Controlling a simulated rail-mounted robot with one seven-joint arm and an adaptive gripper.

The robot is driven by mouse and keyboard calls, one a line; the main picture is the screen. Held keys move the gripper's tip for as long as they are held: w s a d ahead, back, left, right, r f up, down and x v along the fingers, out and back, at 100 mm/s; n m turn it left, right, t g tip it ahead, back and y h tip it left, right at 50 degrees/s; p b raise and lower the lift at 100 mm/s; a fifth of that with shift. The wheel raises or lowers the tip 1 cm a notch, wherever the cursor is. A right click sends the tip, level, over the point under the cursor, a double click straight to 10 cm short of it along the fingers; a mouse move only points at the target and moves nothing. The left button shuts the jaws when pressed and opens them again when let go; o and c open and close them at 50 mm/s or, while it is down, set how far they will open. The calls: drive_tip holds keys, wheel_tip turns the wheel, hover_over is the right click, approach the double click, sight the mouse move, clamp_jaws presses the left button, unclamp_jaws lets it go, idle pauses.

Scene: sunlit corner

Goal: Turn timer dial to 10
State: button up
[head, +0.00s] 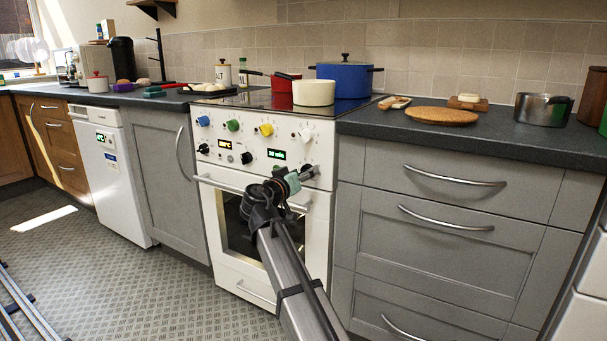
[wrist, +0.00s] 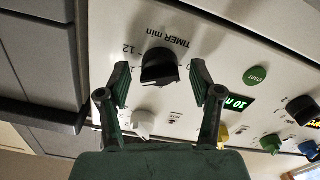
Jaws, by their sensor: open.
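The black timer dial (wrist: 160,67) sits on the white stove panel under the label "TIMER min", which appears upside down in the wrist view. A "12" mark is readable beside it; the pointer's exact setting is not clear. A green-lit display (wrist: 238,105) next to it shows "10" and part of "min". It also shows in the head view (head: 276,154). My gripper (wrist: 161,80) is open, with one finger on each side of the dial and a visible gap to each. In the head view my gripper (head: 299,176) is at the panel's right end and largely hides the dial.
A green START button (wrist: 257,75) and a white knob (wrist: 143,124) are near the dial. Blue (head: 203,121), green (head: 233,125) and yellow (head: 266,130) knobs line the panel. The oven door handle (head: 230,187) runs below my gripper.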

drive_tip(key=v, duration=1.1)
drive_tip(key=shift+s+a, duration=0.2)
drive_tip(key=shift+s, duration=0.15)
drive_tip(key=shift+r, duration=0.1)
